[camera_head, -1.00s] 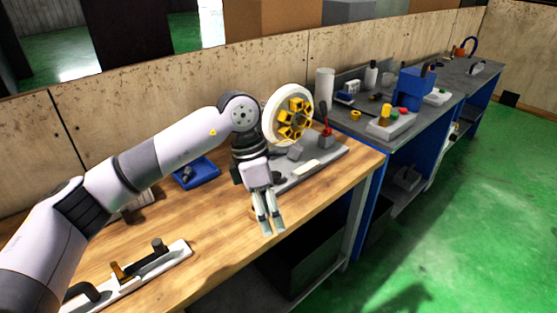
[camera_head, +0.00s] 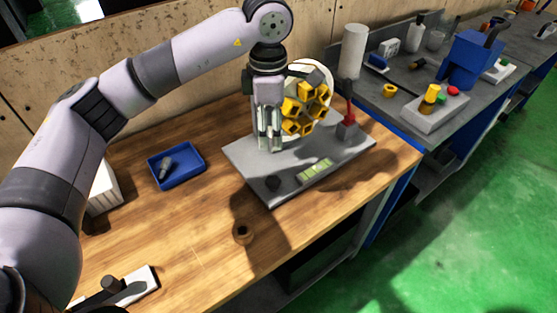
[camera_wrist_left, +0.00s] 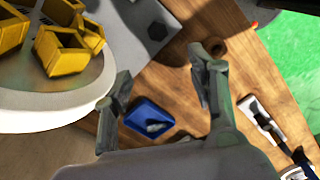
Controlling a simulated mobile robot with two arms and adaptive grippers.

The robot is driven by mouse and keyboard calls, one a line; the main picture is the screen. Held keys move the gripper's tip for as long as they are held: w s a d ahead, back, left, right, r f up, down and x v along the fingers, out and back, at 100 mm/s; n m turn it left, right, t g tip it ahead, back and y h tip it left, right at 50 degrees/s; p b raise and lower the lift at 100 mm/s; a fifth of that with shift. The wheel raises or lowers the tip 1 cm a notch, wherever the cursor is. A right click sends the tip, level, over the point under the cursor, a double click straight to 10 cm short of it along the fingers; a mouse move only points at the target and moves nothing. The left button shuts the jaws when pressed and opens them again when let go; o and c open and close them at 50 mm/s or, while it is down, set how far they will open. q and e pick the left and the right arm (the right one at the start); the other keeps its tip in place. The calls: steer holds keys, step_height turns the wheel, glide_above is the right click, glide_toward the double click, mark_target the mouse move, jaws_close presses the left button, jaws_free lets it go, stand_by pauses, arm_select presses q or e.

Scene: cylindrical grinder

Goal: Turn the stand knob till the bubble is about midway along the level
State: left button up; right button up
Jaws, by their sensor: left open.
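The grey stand (camera_head: 245,163) lies on the wooden bench and carries a white wheel with yellow segments. A dark knob (camera_head: 273,182) sits near the plate's front left corner; what looks like the same knob shows in the left wrist view (camera_wrist_left: 157,31). The level (camera_head: 314,169) is a pale green strip on the plate's front side; its bubble is too small to make out. My left gripper (camera_head: 268,146) points down over the plate, behind the knob and in front of the wheel. Its fingers (camera_wrist_left: 160,90) are apart with nothing between them. My right gripper is out of view.
The wheel (camera_head: 306,100) stands close beside my left gripper. A red-handled post (camera_head: 348,120) is at the plate's right. A blue tray (camera_head: 176,165) with a small grey part is left. A brown ring (camera_head: 242,232) lies on bare bench in front.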

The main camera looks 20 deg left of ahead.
mark_target(272, 180)
arm_select(q)
step_height(272, 180, down, 16)
steer(key=p, duration=0.4)
steer(key=shift+w, duration=0.1)
steer(key=shift+f, duration=0.65)
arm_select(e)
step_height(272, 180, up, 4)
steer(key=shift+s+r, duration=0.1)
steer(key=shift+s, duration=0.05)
arm_select(q)
steer(key=shift+c, duration=0.6)
steer(key=c, duration=1)
